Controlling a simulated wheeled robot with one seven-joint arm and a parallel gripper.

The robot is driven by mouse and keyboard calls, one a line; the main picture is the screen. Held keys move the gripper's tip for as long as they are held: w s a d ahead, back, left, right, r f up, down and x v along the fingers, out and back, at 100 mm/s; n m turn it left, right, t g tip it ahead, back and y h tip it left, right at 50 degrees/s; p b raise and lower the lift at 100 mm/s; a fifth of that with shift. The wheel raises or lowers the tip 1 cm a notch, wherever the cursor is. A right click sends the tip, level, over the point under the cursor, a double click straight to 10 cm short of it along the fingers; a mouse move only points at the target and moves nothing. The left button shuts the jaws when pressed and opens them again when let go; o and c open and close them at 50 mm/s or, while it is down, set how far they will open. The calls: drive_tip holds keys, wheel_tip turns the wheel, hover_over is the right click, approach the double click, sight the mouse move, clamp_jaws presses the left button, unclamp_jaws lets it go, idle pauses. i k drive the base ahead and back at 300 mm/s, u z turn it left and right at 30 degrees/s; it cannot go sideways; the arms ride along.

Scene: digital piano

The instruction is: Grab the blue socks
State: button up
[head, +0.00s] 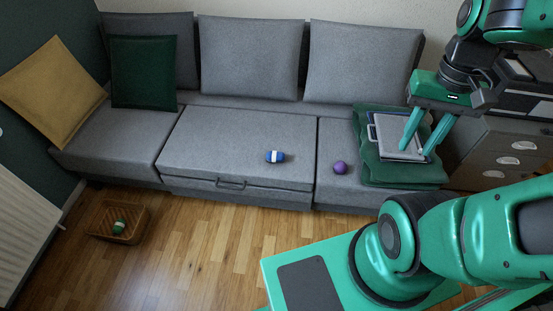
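The blue socks (270,157) show as a small blue roll with a white band, lying on the middle seat of the grey sofa (225,140) near its front edge. My gripper (418,152) is at the right, with its two teal fingers spread apart and pointing down. It appears in front of or above the dark green folded cloth, well to the right of the socks. I see nothing between the fingers except the things behind them.
A purple ball (340,168) lies right of the socks. A grey tablet-like item (388,135) rests on the green cloth (372,172). A basket (101,221) holding a green roll (119,227) stands on the floor. Drawers (505,147) stand at right. The left floor is mostly clear.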

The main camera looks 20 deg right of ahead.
sight(271, 157)
drive_tip(key=z, duration=0.05)
drive_tip(key=k, duration=0.5)
drive_tip(key=z, duration=1.15)
drive_tip(key=i, duration=0.95)
drive_tip(key=u, duration=1.6)
